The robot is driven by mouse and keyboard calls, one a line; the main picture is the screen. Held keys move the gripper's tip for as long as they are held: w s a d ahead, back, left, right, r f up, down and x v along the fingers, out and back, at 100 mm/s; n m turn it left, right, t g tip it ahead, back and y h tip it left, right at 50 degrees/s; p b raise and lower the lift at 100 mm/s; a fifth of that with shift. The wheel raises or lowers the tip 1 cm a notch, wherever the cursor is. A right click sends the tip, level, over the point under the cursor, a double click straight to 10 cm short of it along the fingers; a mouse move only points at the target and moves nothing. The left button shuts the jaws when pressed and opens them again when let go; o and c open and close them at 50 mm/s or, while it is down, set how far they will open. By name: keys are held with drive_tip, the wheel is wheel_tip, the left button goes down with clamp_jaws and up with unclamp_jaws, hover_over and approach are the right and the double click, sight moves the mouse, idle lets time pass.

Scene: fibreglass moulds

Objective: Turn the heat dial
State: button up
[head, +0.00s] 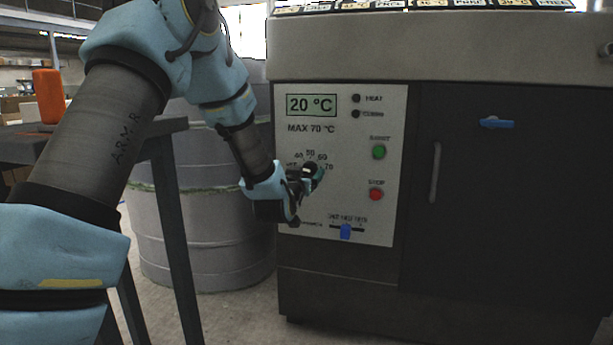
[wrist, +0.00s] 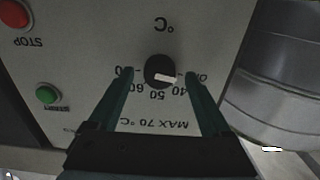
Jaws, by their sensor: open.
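The heat dial (wrist: 160,70) is a round black knob with a white pointer mark, on a pale panel (wrist: 75,65). In the wrist view the panel appears upside down, and the pointer lies toward the right, on the low side of the scale. My gripper (wrist: 159,75) is open, its two green fingers on either side of the knob with a gap at each side. I cannot tell how deep the fingertips reach. In the head view my gripper (head: 312,178) is at the panel's scale and hides most of the dial. The display (head: 311,105) reads 20 °C.
A green start button (head: 379,152) and a red stop button (head: 376,194) sit right of the dial. Grey drums (head: 200,240) stand left of the cabinet. A dark table (head: 165,180) is at the left.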

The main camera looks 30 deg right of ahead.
drive_tip(key=shift+w+d, duration=0.25)
drive_tip(key=shift+w, duration=0.05)
drive_tip(key=shift+c, duration=0.3)
clamp_jaws()
